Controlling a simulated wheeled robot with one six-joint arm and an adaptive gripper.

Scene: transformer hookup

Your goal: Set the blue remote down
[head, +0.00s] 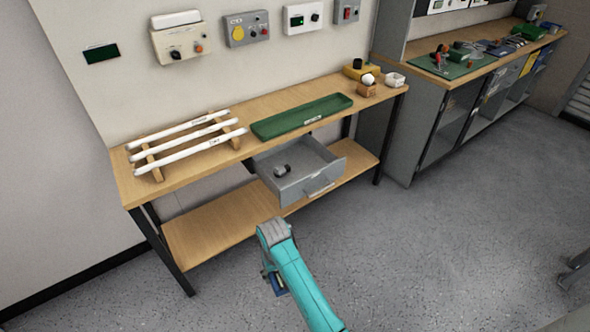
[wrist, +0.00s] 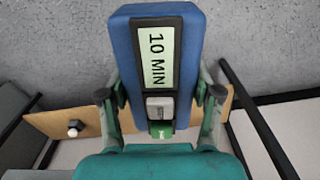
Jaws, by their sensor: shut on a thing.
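The blue remote (wrist: 160,72) is held between the two fingers of my gripper (wrist: 162,98), which is shut on it. Its light display reads "10 MIN", with a grey button and a green part below. In the head view a small bit of the blue remote (head: 279,284) shows beside my teal arm, over the floor in front of the bench. The rest of it and most of the fingers are hidden there. The wooden workbench (head: 262,103) carries an empty-looking green tray (head: 300,117).
An open grey drawer (head: 305,187) under the benchtop holds a small dark and light item (head: 282,171). White tubes (head: 185,140) lie on a wooden rack at the left. Small boxes (head: 367,88) stand at the right end. The floor in front is clear.

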